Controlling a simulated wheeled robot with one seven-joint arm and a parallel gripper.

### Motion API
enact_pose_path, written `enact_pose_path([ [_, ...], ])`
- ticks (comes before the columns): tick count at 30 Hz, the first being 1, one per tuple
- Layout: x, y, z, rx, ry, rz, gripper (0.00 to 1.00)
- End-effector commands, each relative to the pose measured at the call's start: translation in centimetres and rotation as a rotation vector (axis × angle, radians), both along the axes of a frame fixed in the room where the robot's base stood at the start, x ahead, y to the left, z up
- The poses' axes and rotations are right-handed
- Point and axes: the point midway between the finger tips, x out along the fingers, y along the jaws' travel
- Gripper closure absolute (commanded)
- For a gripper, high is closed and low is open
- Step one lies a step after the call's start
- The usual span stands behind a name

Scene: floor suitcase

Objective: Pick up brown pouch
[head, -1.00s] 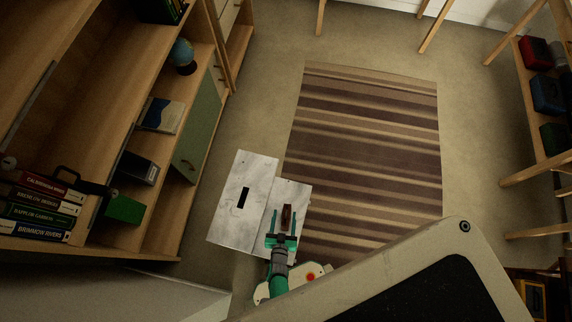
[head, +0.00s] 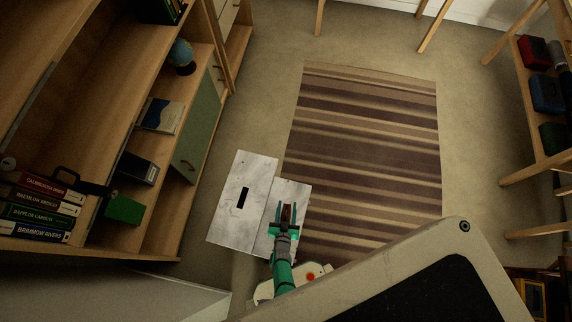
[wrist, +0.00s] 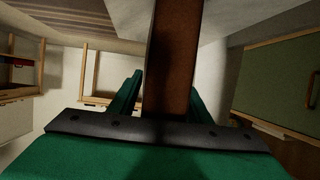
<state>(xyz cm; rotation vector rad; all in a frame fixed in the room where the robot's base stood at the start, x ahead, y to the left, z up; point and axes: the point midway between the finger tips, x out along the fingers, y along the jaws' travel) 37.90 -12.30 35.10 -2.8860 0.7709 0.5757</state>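The brown pouch (head: 287,214) is a narrow dark brown block in the right half of the pale grey suitcase (head: 295,189) on the floor. In the wrist view the pouch (wrist: 173,65) is large and stands up in front of my gripper. My gripper (head: 287,211) has its green fingers on either side of the pouch. In the wrist view the fingers (wrist: 162,95) are apart, with a gap left of the pouch; the right finger is close to it and partly hidden behind it. I cannot see whether it touches.
The suitcase's left half (head: 240,218) has a dark slot-like mark. A wooden shelf unit (head: 160,205) with books and a green box (head: 124,210) stands at left. A striped rug (head: 368,150) lies to the right. A rack (head: 543,130) with coloured items stands at far right.

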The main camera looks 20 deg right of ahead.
Motion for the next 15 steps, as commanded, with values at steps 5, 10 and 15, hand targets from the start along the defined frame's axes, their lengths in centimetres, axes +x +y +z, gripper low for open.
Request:
enact_pose_path([
  [5,-0.01,0.00,0.00,0.000,0.000,0.000,0.93],
  [10,0.04,0.07,0.03,0.000,-0.001,0.001,0.93],
  [15,0.03,0.01,0.15,0.000,-0.002,0.000,0.93],
])
